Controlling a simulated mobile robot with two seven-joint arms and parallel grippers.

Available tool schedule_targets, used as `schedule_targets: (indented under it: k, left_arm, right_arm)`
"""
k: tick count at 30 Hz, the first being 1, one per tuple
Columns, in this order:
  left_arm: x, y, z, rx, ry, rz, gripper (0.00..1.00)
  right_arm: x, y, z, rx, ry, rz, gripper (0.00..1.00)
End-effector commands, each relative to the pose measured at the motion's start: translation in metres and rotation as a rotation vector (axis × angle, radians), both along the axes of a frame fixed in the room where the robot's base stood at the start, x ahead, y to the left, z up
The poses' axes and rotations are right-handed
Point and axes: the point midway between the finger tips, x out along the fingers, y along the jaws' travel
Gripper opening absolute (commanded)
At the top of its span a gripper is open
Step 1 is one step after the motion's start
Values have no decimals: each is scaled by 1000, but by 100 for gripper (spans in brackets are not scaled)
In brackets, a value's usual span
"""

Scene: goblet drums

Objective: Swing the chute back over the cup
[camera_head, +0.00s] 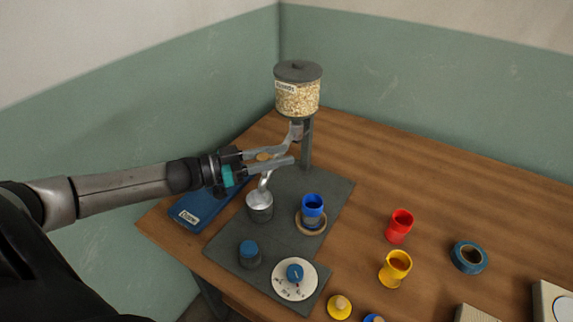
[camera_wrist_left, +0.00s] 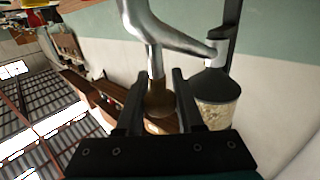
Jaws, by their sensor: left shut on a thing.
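The chute is a bent silvery tube (camera_head: 288,140) that runs from under the grain hopper (camera_head: 298,97) down to the left. Its lower end (camera_head: 265,181) is over a metal pot (camera_head: 260,208). A blue cup (camera_head: 312,208) stands on a round wooden coaster (camera_head: 311,226), to the right of the chute's end and apart from it. My left gripper (camera_head: 272,158) is shut on the chute's brown knob (camera_head: 263,156). In the left wrist view the knob (camera_wrist_left: 160,103) sits between the two fingers, below the tube (camera_wrist_left: 160,30). My right gripper is not in view.
The dark base plate carries a blue-topped knob (camera_head: 249,252) and a white dial (camera_head: 294,279). A blue tray (camera_head: 197,208) lies at the left. A red cup (camera_head: 399,226), yellow cup (camera_head: 395,268) and tape roll (camera_head: 469,257) stand at the right. The hopper's post (camera_head: 307,148) rises behind the chute.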

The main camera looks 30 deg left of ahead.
Motion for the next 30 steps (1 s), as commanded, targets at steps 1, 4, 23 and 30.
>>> schedule_targets:
  k: [1, 4, 23, 30]
  left_arm:
    - [1, 3, -3, 4, -2, -17, 0]
    - [0, 5, -2, 2, -1, -47, 0]
    - [0, 8, 0, 1, 2, -89, 0]
    - [0, 8, 0, 1, 1, -89, 60]
  right_arm:
    - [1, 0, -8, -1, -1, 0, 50]
    - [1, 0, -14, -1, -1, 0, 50]
    - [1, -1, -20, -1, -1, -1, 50]
    - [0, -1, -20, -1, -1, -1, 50]
